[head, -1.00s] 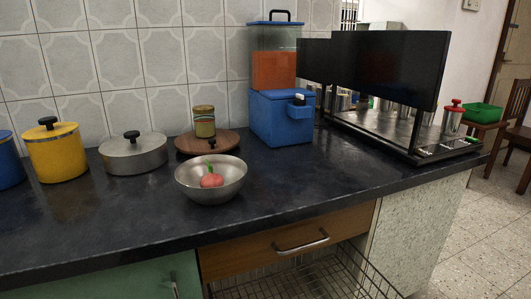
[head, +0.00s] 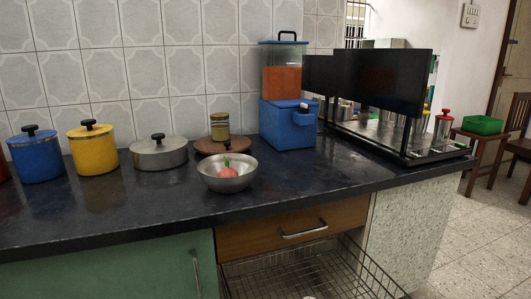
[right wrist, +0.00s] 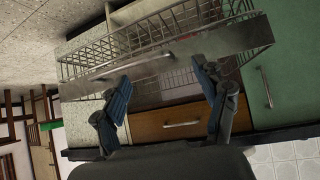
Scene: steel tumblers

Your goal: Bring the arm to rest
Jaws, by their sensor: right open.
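My right gripper (right wrist: 160,95) shows in the right wrist view, with its two blue-padded fingers spread apart and nothing between them. Beyond it are the wire basket (right wrist: 165,40) and the wooden drawer front (right wrist: 165,122), which appear upside down there. The gripper is apart from both. Neither arm shows in the head view, and my left gripper is in no view. In the head view a steel bowl (head: 212,180) with a pinkish-red item (head: 228,172) in it stands on the dark counter (head: 120,220).
A blue dispenser (head: 288,125), a round wooden board (head: 205,146) with a jar, a lidded steel pot (head: 158,155), and yellow (head: 92,150) and blue (head: 35,157) canisters line the wall. A black rack (head: 400,140) stands at right. The wire basket (head: 310,275) juts out below the drawer (head: 290,228).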

